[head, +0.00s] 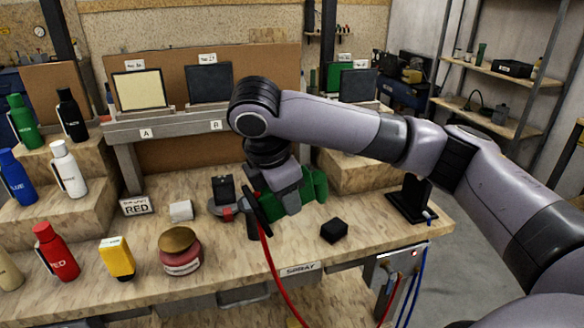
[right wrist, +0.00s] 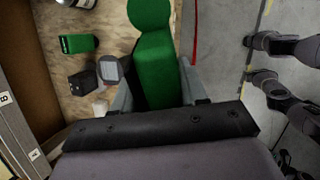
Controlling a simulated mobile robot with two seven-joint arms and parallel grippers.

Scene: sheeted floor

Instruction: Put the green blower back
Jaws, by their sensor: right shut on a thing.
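The green blower (head: 316,184) is in my right gripper (head: 286,196), over the middle of the workbench in the head view. The gripper's fingers hide part of its body. A red hose (head: 272,262) hangs from near its dark front part and runs down over the bench's front edge. In the right wrist view the green body (right wrist: 152,62) lies between the two grey fingers of the right gripper (right wrist: 157,94). I cannot tell for certain whether the blower touches the bench. My left gripper is not in view.
A black stand (head: 411,203) is at the bench's right edge, near a blue hose (head: 428,232). A small black block (head: 334,230) lies before the gripper. Raised panels (head: 208,84) stand behind.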

